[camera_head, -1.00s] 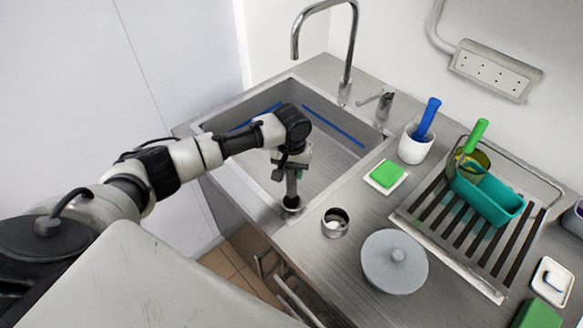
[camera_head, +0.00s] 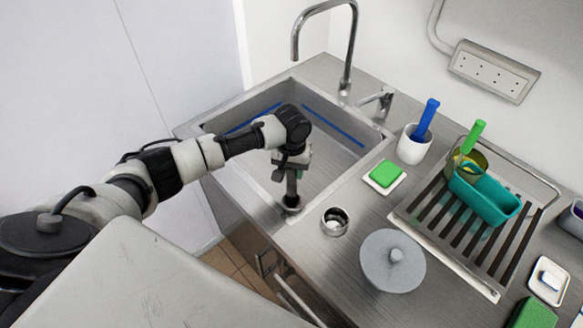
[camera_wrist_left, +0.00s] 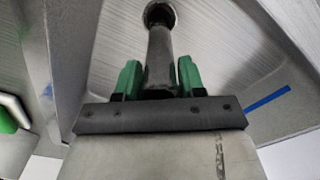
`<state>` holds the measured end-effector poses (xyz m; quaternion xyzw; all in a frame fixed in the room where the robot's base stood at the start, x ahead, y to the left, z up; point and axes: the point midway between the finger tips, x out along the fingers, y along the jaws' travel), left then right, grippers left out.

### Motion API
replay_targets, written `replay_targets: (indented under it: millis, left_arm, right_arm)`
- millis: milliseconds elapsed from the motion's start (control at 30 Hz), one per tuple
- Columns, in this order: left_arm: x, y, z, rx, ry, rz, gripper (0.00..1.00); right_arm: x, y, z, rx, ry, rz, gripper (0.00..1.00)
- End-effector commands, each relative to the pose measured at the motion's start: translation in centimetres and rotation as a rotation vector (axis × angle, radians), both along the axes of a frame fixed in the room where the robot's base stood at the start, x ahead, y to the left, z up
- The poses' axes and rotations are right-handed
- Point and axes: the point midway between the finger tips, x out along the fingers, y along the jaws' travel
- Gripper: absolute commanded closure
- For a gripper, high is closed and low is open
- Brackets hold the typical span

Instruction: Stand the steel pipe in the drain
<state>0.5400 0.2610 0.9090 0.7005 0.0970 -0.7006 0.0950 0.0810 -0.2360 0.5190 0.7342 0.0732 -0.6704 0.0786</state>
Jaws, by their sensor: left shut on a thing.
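The steel pipe (camera_head: 291,189) is a grey tube standing roughly upright in the sink near its front right corner. In the left wrist view the pipe (camera_wrist_left: 159,55) runs away from between my green finger pads. My left gripper (camera_head: 290,172) is shut on the pipe's upper part, pointing down. The drain (camera_head: 291,207) shows as a dark round ring at the pipe's lower end. In the left wrist view the drain's ring (camera_wrist_left: 174,10) surrounds the pipe's far end; how deep the pipe sits is hidden. My right gripper is not in view.
The sink's (camera_head: 237,187) front wall is close to the gripper. A small metal cup (camera_head: 335,222) and a round grey lid (camera_head: 391,263) stand on the counter to the right. A faucet (camera_head: 345,70) rises behind. A green sponge (camera_head: 385,173) and a drying rack (camera_head: 445,262) lie farther right.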

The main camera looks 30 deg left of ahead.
Motion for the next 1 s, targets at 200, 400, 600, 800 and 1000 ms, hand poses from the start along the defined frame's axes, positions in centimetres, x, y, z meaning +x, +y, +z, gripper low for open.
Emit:
replay_targets:
  millis: [200, 400, 600, 800, 1000]
  left_arm:
    - [0.0, 0.0, 0.0, 0.0, -0.001, 0.0, 0.8]
    - [0.0, 0.0, -0.4, 0.0, -0.001, 0.0, 0.8]
    - [0.0, 0.0, -0.8, 0.0, -0.001, 0.001, 0.8]
    - [0.0, 0.0, -1.2, 0.0, -0.001, 0.001, 0.8]
    - [0.0, 0.0, -1.2, 0.0, -0.001, 0.001, 0.5]
  right_arm:
    - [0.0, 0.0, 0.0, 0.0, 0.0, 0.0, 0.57]
    - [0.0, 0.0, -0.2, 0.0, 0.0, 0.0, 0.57]
    - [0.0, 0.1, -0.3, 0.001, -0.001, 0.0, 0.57]
    - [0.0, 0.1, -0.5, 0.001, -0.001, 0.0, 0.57]
    - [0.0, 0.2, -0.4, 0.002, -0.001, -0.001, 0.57]
